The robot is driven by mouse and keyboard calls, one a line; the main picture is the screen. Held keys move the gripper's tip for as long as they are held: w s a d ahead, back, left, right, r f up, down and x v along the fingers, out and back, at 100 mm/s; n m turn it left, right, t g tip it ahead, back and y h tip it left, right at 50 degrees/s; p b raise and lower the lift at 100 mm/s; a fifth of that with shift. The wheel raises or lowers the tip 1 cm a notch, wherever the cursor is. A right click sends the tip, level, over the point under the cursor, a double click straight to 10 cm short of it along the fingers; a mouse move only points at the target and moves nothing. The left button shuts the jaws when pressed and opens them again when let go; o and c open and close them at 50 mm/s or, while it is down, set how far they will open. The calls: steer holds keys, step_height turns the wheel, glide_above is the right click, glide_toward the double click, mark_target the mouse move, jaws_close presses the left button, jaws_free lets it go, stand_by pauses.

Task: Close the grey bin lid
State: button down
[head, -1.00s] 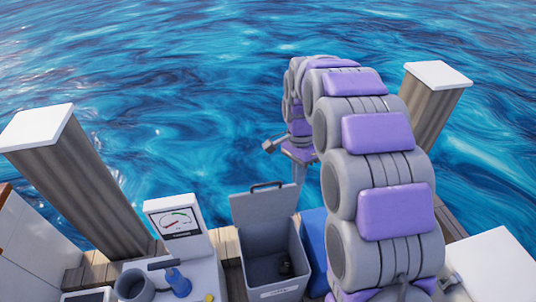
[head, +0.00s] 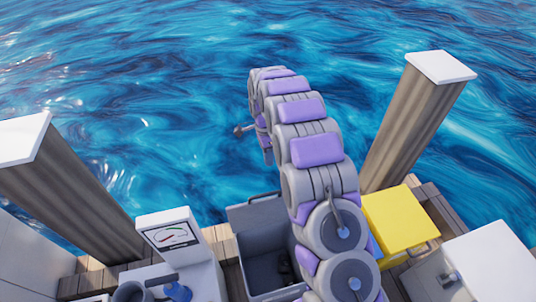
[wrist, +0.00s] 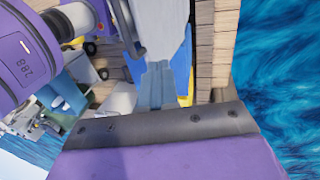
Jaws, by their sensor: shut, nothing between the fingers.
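The grey bin (head: 272,272) stands at the bottom centre of the head view, with a dark object inside. Its lid (head: 256,214) is open, raised at the bin's far side; my arm hides the right part of the bin. My gripper (head: 242,130) is beyond the lid, out over the water, small in the head view and apart from the lid. In the wrist view my gripper (wrist: 155,88) is shut and empty. A pale grey panel with a dark curved bar lies past it; it appears to be the lid (wrist: 165,28).
A gauge panel (head: 172,234) stands left of the bin. A yellow box (head: 402,222) is to the right behind my arm. White-capped wooden posts rise at left (head: 65,190) and right (head: 405,125). Open water (head: 150,90) lies beyond the deck edge.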

steer(key=s+d+f+b, duration=0.1)
steer(key=s+f, duration=0.4)
steer(key=f, duration=0.2)
steer(key=shift+b, duration=0.3)
steer(key=shift+s, duration=0.2)
